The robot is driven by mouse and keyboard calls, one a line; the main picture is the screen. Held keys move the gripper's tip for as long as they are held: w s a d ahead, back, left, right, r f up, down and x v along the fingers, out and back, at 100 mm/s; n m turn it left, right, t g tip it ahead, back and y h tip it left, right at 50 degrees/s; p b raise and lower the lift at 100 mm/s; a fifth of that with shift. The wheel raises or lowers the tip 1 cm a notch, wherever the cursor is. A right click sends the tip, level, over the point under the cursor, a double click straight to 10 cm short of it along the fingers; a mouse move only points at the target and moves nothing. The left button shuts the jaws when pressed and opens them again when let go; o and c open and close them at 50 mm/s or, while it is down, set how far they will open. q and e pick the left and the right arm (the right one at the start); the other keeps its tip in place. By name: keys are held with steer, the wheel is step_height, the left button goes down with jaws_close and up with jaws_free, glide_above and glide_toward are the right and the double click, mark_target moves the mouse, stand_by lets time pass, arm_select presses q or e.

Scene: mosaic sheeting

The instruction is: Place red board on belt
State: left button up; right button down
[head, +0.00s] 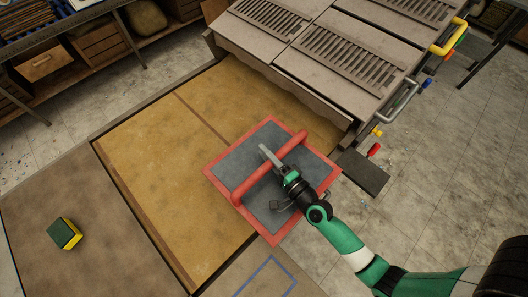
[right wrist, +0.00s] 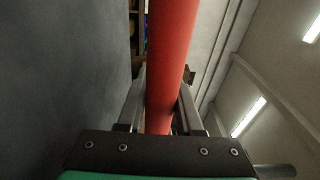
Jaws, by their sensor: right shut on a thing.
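The red board (head: 248,162) has a red frame, a grey panel and a red bar handle (head: 244,187) across its middle. In the head view it is over the tan belt (head: 165,145), near the belt's right edge, with one corner past that edge. I cannot tell whether it touches the belt. My right gripper (head: 270,160) is shut on the handle. In the right wrist view the handle (right wrist: 170,60) runs between the two fingers, with the grey panel (right wrist: 70,70) to the left. My left gripper is not in view.
A grey machine with slotted covers (head: 320,45) stands at the belt's far end. A green and yellow sponge (head: 65,233) lies on the table (head: 60,265) at left. A blue taped outline (head: 266,277) is at the bottom. The belt left of the board is clear.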

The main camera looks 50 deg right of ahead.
mark_target(264, 142)
steer(key=w+d+f+b, duration=0.1)
steer(key=w+b, duration=0.1)
steer(key=w+d+f+b, duration=0.1)
steer(key=d+b, duration=0.1)
steer(key=w+d+f+b, duration=0.1)
steer(key=w+d+b, duration=0.1)
steer(key=shift+w+d+f, duration=0.2)
steer(key=shift+w+f, duration=0.1)
steer(key=shift+f, duration=0.05)
steer(key=w+d+f+b, duration=0.1)
steer(key=b, duration=0.1)
steer(key=w+d+f+b, duration=0.1)
steer(key=f+b, duration=0.1)
steer(key=w+d+f+b, duration=0.1)
steer(key=b, duration=0.1)
steer(key=shift+w+f, duration=0.2)
steer(key=shift+f, duration=0.1)
steer(key=shift+w+d, duration=0.2)
steer(key=shift+w, duration=0.05)
steer(key=f+b, duration=0.4)
steer(key=shift+w+d, duration=0.2)
steer(key=shift+d, duration=0.05)
steer(key=shift+f, duration=0.2)
steer(key=c, duration=0.6)
jaws_free()
steer(key=shift+f, duration=0.1)
